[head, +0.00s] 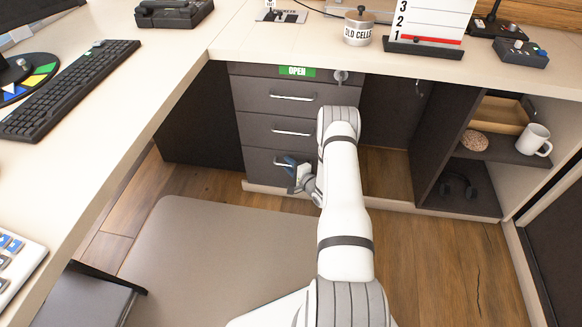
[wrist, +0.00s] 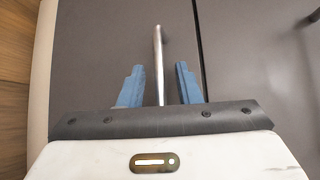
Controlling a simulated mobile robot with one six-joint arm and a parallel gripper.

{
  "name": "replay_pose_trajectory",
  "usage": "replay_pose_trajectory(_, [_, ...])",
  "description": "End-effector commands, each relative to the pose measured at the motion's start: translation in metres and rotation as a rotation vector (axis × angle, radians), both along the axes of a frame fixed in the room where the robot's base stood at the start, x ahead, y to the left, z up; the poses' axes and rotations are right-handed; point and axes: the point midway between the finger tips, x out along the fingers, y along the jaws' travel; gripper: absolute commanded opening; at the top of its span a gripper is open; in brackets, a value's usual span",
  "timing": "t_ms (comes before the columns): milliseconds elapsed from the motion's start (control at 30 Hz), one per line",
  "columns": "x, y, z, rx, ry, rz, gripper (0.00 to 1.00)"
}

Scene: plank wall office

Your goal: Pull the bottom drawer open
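The bottom drawer (head: 258,173) is the lowest of three dark grey drawer fronts under the desk, and it looks shut, flush with those above. In the wrist view its plain front (wrist: 95,50) fills the middle left. Its silver bar handle (wrist: 158,45) runs between the two blue fingers of my gripper (wrist: 160,68). My gripper is open, with a gap visible on each side of the bar. In the head view my gripper (head: 296,172) is at the right part of the bottom drawer, and my arm and gripper hide part of the drawer and handle.
A grey-brown chair seat (head: 210,250) stands in front, left of my arm. Right of the drawers is an open bay and a shelf with a white mug (head: 534,140).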

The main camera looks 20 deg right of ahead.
Motion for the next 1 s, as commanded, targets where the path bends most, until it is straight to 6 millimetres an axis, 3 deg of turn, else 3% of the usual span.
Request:
replay_pose_trajectory(200, [0.0,-0.0004,0.0003,0.0,0.0,-0.001,0.3])
replay_pose_trajectory(567, [-0.0005,-0.001,0.0001,0.0,0.0,-0.002,0.0])
replay_pose_trajectory(1000, [-0.0009,-0.0017,-0.0002,-0.001,0.001,-0.002,0.0])
